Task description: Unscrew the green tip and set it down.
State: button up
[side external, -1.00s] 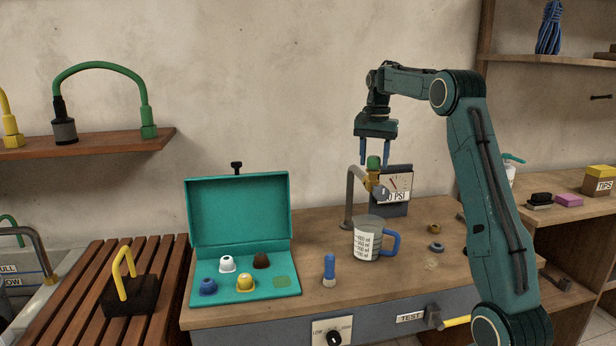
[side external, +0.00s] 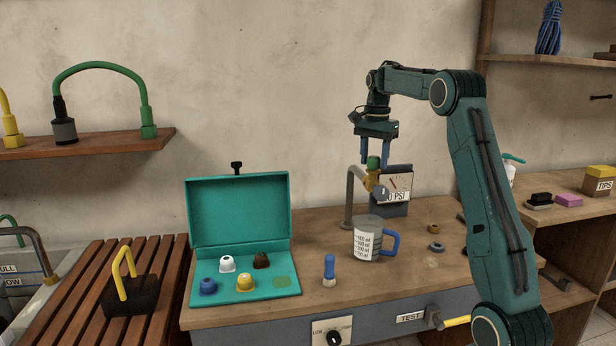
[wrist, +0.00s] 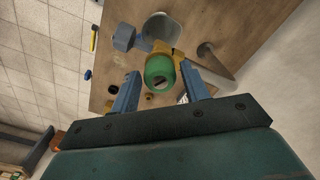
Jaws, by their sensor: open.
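The green tip (side external: 374,162) sits on top of the brass fitting (side external: 371,182) at the end of the bent grey pipe (side external: 350,196). My gripper (side external: 374,168) is open, pointing down, with its blue fingers at the height of the tip. In the wrist view the green tip (wrist: 159,71) shows from above with a dark hole in it. The two blue fingers (wrist: 157,92) stand apart on either side, and I cannot tell whether they touch it. An open teal case (side external: 240,283) holds white, brown, blue and yellow tips and an empty green-marked spot (side external: 282,282).
Bare bench (side external: 310,225) shows between case and pipe.

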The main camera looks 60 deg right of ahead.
dwell(0.3)
jog(key=shift+m, duration=0.9)
jog(key=c, duration=0.6)
jog(key=shift+o, duration=0.2)
jog(key=shift+n, duration=1.2)
